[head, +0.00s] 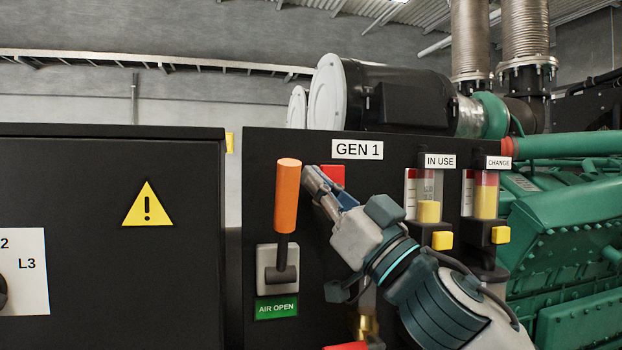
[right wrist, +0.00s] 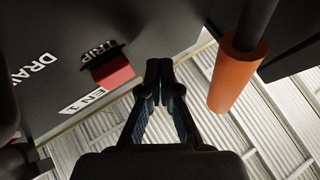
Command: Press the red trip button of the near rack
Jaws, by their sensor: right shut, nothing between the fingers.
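The red trip button (head: 334,174) sits on the black GEN 1 rack (head: 262,215), just below the GEN 1 label, and is partly covered by my right gripper in the head view. In the right wrist view the red button (right wrist: 114,73) shows beside a TRIP label, to the left of my fingertips. My right gripper (head: 312,180) is shut and empty, its tips between the orange lever and the button. In the right wrist view the closed fingertips (right wrist: 159,68) appear apart from the button. My left gripper is not in view.
An orange-handled lever (head: 287,184) stands upright close left of my fingertips, above an AIR OPEN label (head: 276,307). It also shows in the right wrist view (right wrist: 236,75). Two sight glasses (head: 429,190) with yellow knobs are to the right. A black cabinet (head: 90,255) stands left.

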